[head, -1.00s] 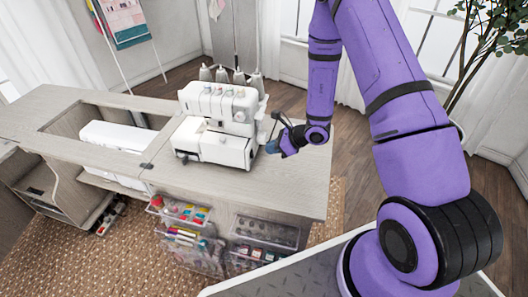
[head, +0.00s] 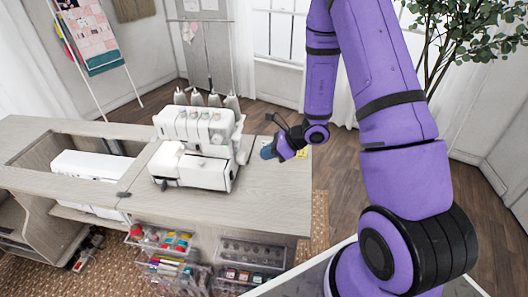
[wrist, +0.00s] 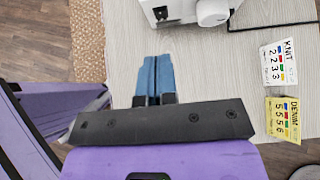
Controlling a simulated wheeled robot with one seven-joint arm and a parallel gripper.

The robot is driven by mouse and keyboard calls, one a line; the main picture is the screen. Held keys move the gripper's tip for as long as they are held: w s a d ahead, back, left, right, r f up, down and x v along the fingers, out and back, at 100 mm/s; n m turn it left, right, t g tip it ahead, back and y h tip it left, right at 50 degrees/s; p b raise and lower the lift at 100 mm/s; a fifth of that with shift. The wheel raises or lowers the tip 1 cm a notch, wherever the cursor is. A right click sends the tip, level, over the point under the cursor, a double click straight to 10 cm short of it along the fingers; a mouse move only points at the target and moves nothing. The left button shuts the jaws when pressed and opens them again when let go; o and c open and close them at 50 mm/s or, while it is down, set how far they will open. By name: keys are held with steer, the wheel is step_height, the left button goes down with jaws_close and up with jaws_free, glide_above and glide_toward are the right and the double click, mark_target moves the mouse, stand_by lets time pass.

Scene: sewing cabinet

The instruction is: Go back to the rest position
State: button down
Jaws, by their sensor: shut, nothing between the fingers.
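My gripper (head: 268,151) has blue fingers and hangs over the right end of the wooden cabinet top, beside the white overlock machine (head: 197,145). In the wrist view, the blue fingers of my gripper (wrist: 154,78) are together with nothing between them. Below them is the bare cabinet top (wrist: 225,75). My purple arm reaches from the right side of the head view to the gripper.
A second white machine (head: 90,165) sits in the cabinet opening. Clear bins (head: 165,240) hang on the front. A leafy plant (head: 465,35) stands at back right.

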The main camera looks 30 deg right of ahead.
steer(key=s+a+r+n+g, duration=0.1)
steer(key=s+a+r+n, duration=0.15)
steer(key=r+n, duration=0.35)
steer(key=s+a+r+n+g, duration=0.2)
steer(key=s+r+n, duration=0.15)
steer(key=r, duration=0.55)
steer(key=s+a+r+n+g, duration=0.1)
steer(key=s+a+r+n, duration=0.1)
steer(key=s+r+n, duration=0.35)
steer(key=s+d+r+n+t+h, duration=0.1)
steer(key=s+d+r+n+h, duration=0.1)
steer(key=s+r+n+h, duration=0.2)
steer(key=s+d+r+n+t+h, duration=0.2)
steer(key=s+r+n, duration=0.4)
steer(key=s+r, duration=0.5)
steer(key=d+h, duration=0.1)
steer(key=h, duration=0.1)
steer(key=shift+d+r+h, duration=0.2)
steer(key=shift+d+h, duration=0.05)
steer(key=shift+h, duration=0.05)
